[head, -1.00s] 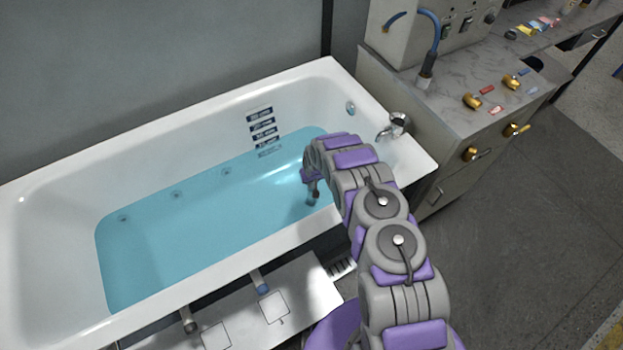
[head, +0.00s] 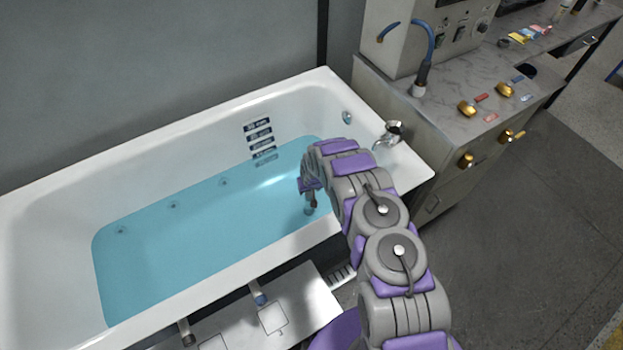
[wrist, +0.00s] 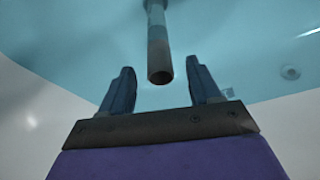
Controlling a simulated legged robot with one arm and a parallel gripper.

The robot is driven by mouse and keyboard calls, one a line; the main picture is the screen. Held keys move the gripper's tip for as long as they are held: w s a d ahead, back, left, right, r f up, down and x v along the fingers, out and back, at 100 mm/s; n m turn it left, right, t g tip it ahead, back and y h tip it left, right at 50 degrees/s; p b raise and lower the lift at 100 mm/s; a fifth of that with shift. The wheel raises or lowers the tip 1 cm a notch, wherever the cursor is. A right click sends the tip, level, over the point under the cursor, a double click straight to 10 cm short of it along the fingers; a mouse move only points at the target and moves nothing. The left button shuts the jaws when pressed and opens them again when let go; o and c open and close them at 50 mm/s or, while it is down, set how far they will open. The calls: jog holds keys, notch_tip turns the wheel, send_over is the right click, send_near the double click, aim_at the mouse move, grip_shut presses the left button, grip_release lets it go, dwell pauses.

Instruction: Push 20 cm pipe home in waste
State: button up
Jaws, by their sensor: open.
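A grey pipe with a brownish end (wrist: 160,62) shows in the wrist view, with its open end toward me. My gripper (wrist: 160,72) is open. Its two dark fingers stand either side of the pipe's end, with gaps on both sides, and it does not grip it. In the head view the pipe (head: 311,205) is a short piece below my wrist, over the blue water.
The white bathtub (head: 60,185) holds blue water (head: 190,235). A tap (head: 390,134) is at its right end. A bench with brass valves (head: 467,108) stands right. A white panel with pipe stubs (head: 260,298) is along the front. Depth marks (head: 261,142) line the back wall.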

jog(key=p+v, duration=0.6)
jog(key=v, duration=0.9)
jog(key=shift+r, duration=0.25)
